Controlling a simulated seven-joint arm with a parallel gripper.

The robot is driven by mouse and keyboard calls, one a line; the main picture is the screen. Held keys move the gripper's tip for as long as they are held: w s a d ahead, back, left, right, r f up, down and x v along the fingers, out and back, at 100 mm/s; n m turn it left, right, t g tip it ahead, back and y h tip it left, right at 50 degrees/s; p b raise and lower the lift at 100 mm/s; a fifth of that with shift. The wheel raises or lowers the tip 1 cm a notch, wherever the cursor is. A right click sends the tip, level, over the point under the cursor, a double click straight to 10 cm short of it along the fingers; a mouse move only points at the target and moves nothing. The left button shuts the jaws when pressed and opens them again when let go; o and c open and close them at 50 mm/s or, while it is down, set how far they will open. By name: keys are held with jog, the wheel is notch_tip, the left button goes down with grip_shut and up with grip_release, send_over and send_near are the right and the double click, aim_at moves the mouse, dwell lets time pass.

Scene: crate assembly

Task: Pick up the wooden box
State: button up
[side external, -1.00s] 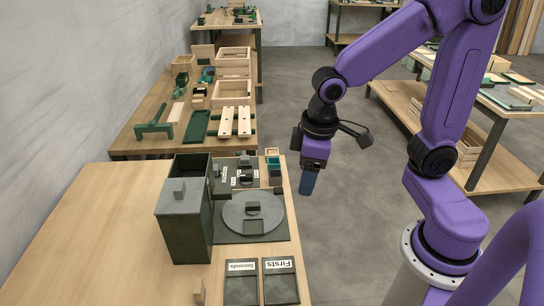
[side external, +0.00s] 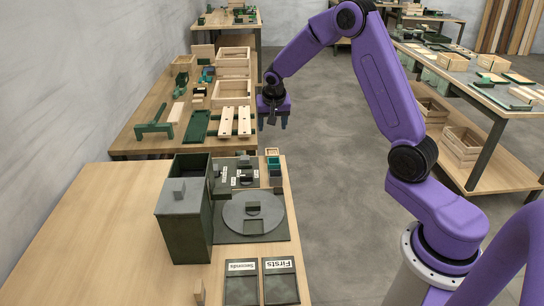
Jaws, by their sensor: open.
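Several open wooden boxes are in view, and I cannot tell which one the task names. One light wooden box (side external: 232,104) stands on the back table, with a similar box (side external: 233,69) behind it. A smaller wooden box (side external: 182,68) stands to their left. A tiny wood-coloured box (side external: 272,152) sits at the far right corner of the near table. My gripper (side external: 275,122) points down, open and empty, just right of the back table's edge in the picture. It appears apart from all the boxes.
The near table (side external: 90,230) holds a tall dark green bin (side external: 190,235), a grey round turntable (side external: 270,222) and two labelled trays, Seconds (side external: 241,285) and Firsts (side external: 280,285). Green parts and slatted wood panels (side external: 236,122) lie on the back table. The near table's left side is bare.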

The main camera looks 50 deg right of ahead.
jog(key=d, duration=0.2)
send_over(272, 152)
jog(key=s+a, duration=0.1)
jog(key=s, duration=0.1)
jog(key=shift+m, duration=0.3)
jog(key=f, duration=1.1)
jog(key=shift+w+f, duration=0.2)
jog(key=shift+f, duration=0.2)
jog(key=shift+a+x, duration=0.15)
jog(key=shift+x, duration=1.15)
jog(key=shift+a+x, duration=0.1)
jog(key=shift+x, duration=1.2)
jog(key=shift+f, duration=0.1)
jog(key=c, duration=0.8)
